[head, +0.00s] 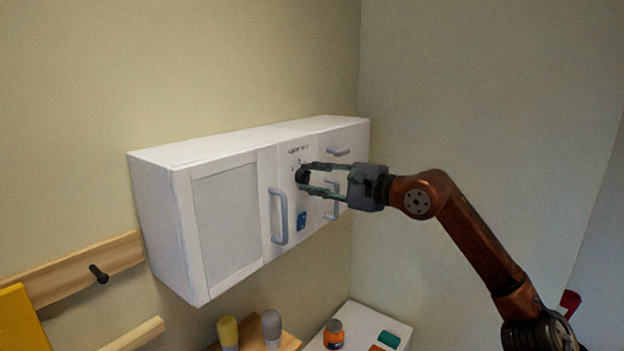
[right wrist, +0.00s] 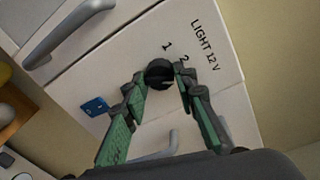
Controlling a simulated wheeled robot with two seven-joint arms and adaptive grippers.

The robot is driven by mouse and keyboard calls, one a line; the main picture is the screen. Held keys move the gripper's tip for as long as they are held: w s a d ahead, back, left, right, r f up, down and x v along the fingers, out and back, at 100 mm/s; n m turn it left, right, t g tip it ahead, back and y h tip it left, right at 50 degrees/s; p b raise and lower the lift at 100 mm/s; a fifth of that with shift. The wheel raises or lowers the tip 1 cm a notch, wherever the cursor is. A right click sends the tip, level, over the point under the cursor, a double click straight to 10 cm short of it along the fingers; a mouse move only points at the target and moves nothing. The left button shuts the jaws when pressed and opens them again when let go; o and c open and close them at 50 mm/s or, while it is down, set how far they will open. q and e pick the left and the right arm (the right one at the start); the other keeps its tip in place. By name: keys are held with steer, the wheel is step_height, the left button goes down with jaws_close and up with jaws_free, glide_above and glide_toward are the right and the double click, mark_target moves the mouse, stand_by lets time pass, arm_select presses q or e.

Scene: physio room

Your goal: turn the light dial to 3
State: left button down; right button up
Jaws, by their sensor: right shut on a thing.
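The light dial (right wrist: 159,73) is a round black knob on the white front of a wall cabinet (head: 225,215). In the right wrist view "LIGHT 12 V" is printed beside it, with the numbers 1 and 2 near its rim; a 3 is not visible. I cannot tell for certain which number the dial points at. In the head view the dial (head: 302,176) is partly covered by my fingers. My right gripper (right wrist: 161,80) is shut on the dial, one finger on each side. My left gripper is not in view.
Grey handles (head: 278,216) stick out of the cabinet front near the dial. A blue switch plate (head: 301,221) sits below it. Under the cabinet are a shelf with a yellow and a grey rounded object (head: 271,328), and an orange jar (head: 333,334) on a white surface.

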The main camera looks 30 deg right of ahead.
steer(key=shift+d+m, duration=0.1)
steer(key=shift+m, duration=1.4)
steer(key=shift+y, duration=0.3)
steer(key=o, duration=1.1)
steer(key=shift+v, duration=6.05)
